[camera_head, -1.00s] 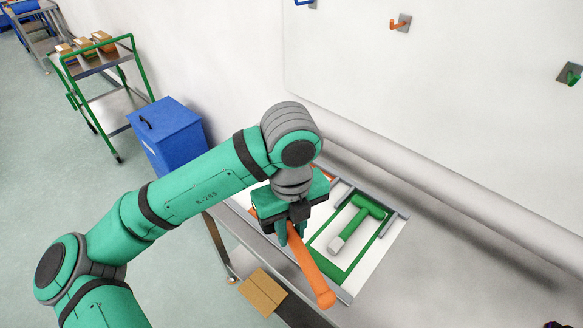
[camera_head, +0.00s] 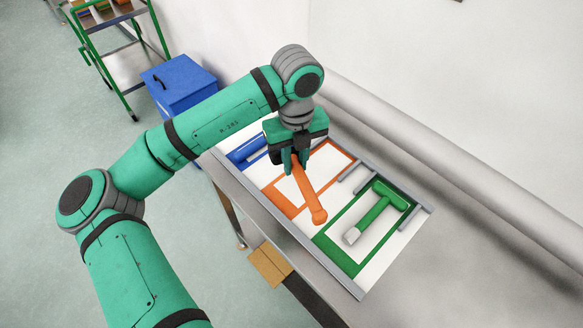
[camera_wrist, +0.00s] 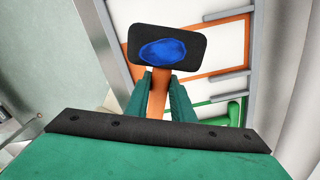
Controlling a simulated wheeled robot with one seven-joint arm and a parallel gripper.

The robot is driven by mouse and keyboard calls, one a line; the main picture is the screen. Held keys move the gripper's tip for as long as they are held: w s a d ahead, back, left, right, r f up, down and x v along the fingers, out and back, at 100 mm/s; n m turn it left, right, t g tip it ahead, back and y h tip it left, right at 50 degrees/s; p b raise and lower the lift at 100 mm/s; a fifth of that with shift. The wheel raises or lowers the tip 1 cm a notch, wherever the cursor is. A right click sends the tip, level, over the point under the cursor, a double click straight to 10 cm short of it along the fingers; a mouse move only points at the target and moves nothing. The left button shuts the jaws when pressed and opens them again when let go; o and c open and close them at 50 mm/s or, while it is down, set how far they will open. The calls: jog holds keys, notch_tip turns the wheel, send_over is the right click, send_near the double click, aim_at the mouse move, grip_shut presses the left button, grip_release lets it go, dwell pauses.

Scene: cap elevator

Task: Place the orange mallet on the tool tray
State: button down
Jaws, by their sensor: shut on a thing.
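My gripper (camera_head: 296,165) is shut on the orange mallet (camera_head: 311,195), which hangs above the tool tray (camera_head: 292,232). The handle slants toward the lower right, over the middle section with the orange outline (camera_head: 282,203). In the wrist view the orange handle (camera_wrist: 158,92) runs between my gripper's fingers (camera_wrist: 160,103) to a dark block with a blue patch (camera_wrist: 166,47), apparently the head. I cannot tell whether the mallet touches the tray.
A green hammer (camera_head: 374,216) lies in the green-outlined section on the right. A blue tool (camera_head: 246,152) lies in the left section. Grey dividers (camera_head: 356,180) stand near the orange and green sections. A blue box (camera_head: 180,82) and a cardboard box (camera_head: 270,263) are nearby.

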jog(key=w+f, duration=0.2)
jog(key=f, duration=0.1)
jog(key=w+a+f, duration=0.1)
jog(key=f, duration=0.1)
jog(key=shift+w, duration=0.35)
jog(key=f, duration=0.3)
jog(key=shift+w+a, duration=0.1)
jog(key=shift+w, duration=0.2)
jog(key=shift+s+f, duration=0.1)
jog(key=shift+f, duration=0.2)
jog(key=shift+f, duration=0.1)
jog(key=c, duration=1.5)
grip_release()
jog(key=shift+c, duration=0.2)
notch_tip(320, 180, up, 12)
jog(key=shift+r, duration=0.1)
